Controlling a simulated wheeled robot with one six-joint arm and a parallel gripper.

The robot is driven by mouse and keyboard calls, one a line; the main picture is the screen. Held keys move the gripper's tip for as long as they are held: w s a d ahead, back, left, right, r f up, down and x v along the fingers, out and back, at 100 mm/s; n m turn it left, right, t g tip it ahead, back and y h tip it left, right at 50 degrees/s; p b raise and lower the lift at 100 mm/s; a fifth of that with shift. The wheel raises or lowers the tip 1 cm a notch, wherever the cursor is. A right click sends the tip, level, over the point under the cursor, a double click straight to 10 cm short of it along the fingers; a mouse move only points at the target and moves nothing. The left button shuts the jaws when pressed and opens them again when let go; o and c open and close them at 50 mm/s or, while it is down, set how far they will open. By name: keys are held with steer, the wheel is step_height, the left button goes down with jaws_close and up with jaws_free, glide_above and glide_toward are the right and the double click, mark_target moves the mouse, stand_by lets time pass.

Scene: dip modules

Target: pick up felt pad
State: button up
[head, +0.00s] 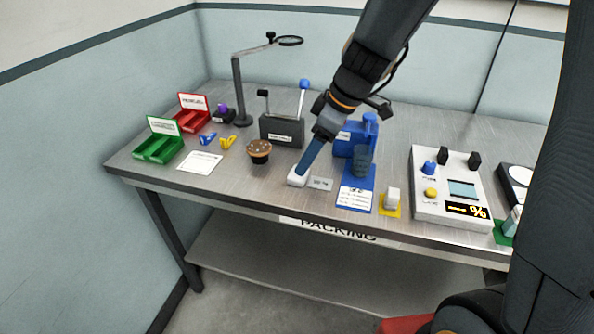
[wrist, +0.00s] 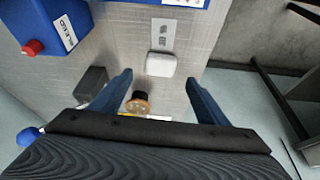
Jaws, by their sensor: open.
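A small white rounded block, which looks like the felt pad (head: 296,181), lies on the steel bench beside a small grey label (head: 320,184). It also shows in the wrist view (wrist: 161,64), just past and between the fingertips. My gripper (head: 304,172) points down over the pad, its blue fingers covering part of it in the head view. In the wrist view my gripper (wrist: 159,77) is open, with a finger to either side and nothing held. I cannot tell the exact height of the fingertips above the pad.
A brown-topped round pot (head: 259,150) and a grey lever box (head: 283,131) stand left of my gripper. A blue dispenser (head: 352,146) stands close at right. A white block (head: 392,197) on a yellow mat and a control panel (head: 452,200) are farther right. The bench's front edge is near.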

steer(key=shift+p+x, duration=0.75)
steer(key=shift+x, duration=2.5)
steer(key=shift+d, duration=0.1)
steer(key=c, duration=1.1)
step_height(320, 180, up, 10)
steer(key=shift+b, duration=0.45)
